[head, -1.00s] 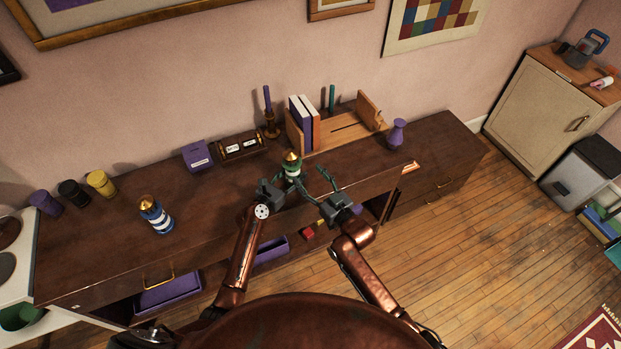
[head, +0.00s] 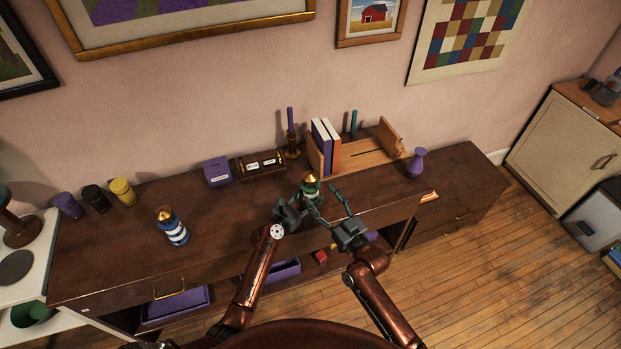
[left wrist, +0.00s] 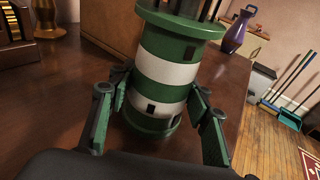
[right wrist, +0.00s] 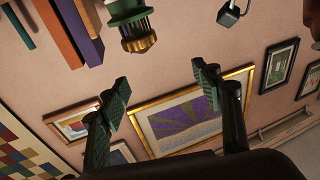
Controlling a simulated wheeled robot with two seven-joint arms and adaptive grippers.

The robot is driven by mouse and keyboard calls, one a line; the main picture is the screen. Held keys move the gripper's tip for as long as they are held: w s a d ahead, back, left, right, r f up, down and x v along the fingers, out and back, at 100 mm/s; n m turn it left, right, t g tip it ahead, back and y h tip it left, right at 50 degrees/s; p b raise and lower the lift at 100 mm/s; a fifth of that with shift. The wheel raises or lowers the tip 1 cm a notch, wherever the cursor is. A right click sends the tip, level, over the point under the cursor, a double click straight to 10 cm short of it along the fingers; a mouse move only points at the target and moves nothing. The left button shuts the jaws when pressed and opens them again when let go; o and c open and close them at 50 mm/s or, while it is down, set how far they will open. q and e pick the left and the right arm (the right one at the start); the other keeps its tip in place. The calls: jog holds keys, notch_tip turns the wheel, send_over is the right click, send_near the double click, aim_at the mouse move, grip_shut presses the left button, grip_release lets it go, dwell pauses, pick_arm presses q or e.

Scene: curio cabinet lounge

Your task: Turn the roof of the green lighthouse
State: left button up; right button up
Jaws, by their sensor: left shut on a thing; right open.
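The green lighthouse (head: 311,190), with green and white bands and a gold roof (head: 309,178), stands upright near the front edge of the dark wooden cabinet top. My left gripper (left wrist: 152,105) is shut on its lower body, one finger on each side; the roof is out of the left wrist view. My right gripper (head: 325,196) is open and empty, just right of the lighthouse in the head view. In the right wrist view the gold roof (right wrist: 138,40) shows at the top, beyond and apart from the open fingers (right wrist: 160,84).
A blue-and-white lighthouse (head: 172,228) with a gold roof stands to the left. Behind are a purple box (head: 217,171), a candlestick (head: 291,143) and a wooden book rack (head: 365,157). A purple vase (head: 415,163) stands at right. The cabinet top between the lighthouses is clear.

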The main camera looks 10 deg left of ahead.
notch_tip(320, 180, up, 4)
jog(key=a+y, duration=0.1)
jog(key=y, duration=0.1)
jog(key=m+t+h, duration=0.2)
jog(key=m+h, duration=0.1)
jog(key=h, duration=0.3)
send_near(312, 183)
jog(key=x, duration=1.2)
jog(key=shift+w+a, duration=0.15)
jog(key=shift+w, duration=0.2)
jog(key=c, duration=1.2)
jog(key=shift+a+h, duration=0.1)
jog(key=shift+h, duration=0.2)
